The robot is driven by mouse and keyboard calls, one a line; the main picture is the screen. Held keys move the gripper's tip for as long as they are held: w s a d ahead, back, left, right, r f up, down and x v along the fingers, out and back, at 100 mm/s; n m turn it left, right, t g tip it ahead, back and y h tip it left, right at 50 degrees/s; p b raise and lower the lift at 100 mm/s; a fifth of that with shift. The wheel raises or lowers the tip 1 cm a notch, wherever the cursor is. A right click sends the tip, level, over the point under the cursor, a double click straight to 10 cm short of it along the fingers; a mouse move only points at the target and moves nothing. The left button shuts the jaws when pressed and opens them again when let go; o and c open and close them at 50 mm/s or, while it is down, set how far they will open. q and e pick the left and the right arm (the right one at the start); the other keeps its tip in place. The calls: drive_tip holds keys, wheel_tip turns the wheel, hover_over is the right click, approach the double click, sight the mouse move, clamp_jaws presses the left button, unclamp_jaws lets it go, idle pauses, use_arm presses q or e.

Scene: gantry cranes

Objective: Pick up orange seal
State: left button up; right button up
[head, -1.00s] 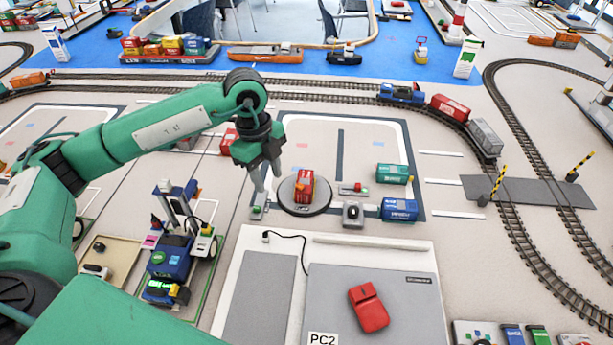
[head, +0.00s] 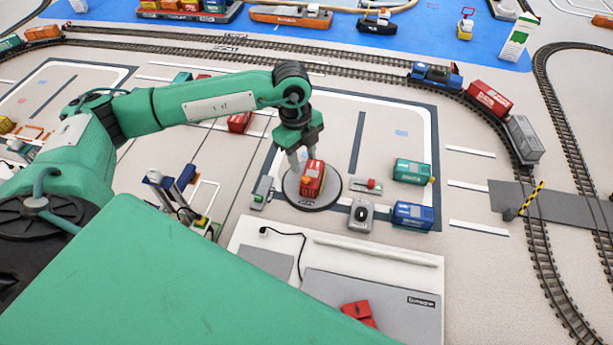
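A small red container (head: 316,186) stands on a dark round turntable (head: 294,196). A small orange-yellow patch (head: 306,179), which may be the orange seal, shows on the container's left side. It is too small to make out clearly. My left gripper (head: 301,166) points down at the container's far left edge, close to the patch. Its two fingers are apart, and I see nothing held between them. I cannot tell whether the fingertips touch the container. My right gripper is not in view.
Near the turntable are a small grey-green device (head: 262,192), a red-topped piece (head: 368,185), a grey device (head: 361,215), a green container (head: 411,171) and a blue container (head: 412,216). A pale panel with a red object (head: 357,311) lies in front. Train tracks run behind and right.

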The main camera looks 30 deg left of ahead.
sight(306, 178)
use_arm(q)
drive_tip(key=f, duration=0.2)
drive_tip(key=f+p, duration=0.1)
drive_tip(key=f, duration=0.2)
drive_tip(key=shift+s+d+f, duration=0.1)
drive_tip(key=shift+d+f, duration=0.25)
drive_tip(key=shift+f, duration=0.05)
drive_tip(key=shift+c, duration=1.3)
clamp_jaws()
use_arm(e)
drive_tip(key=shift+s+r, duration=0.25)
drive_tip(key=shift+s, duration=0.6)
